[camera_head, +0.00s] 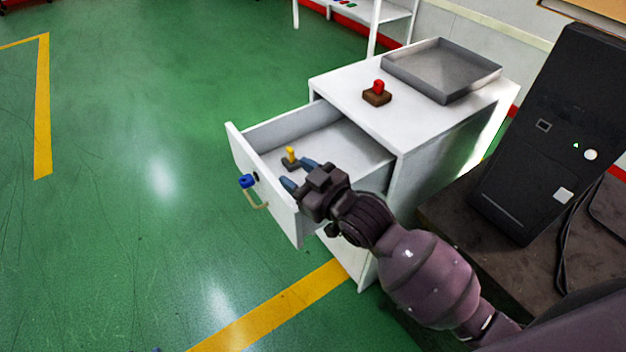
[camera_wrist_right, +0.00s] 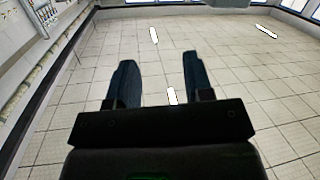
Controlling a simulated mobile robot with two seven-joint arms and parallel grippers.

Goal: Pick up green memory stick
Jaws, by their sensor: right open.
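I cannot make out a green memory stick for certain in either view. A small yellow upright piece on a dark base (camera_head: 291,154) stands in the open drawer (camera_head: 348,145) of the white cabinet. My right gripper (camera_head: 293,171) is over the drawer near its front panel, its two blue fingers apart and nothing visible between them. The yellow piece is just beyond the fingertips; I cannot tell if they touch. In the right wrist view the open fingers (camera_wrist_right: 155,75) show against tiles with bright lights. My left gripper is not in view.
A red piece on a brown block (camera_head: 376,97) and a grey tray (camera_head: 440,68) are on the cabinet top. A blue piece (camera_head: 246,181) is at the drawer front, near its handle (camera_head: 257,201). A black computer case (camera_head: 540,140) stands right. Green floor at left is clear.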

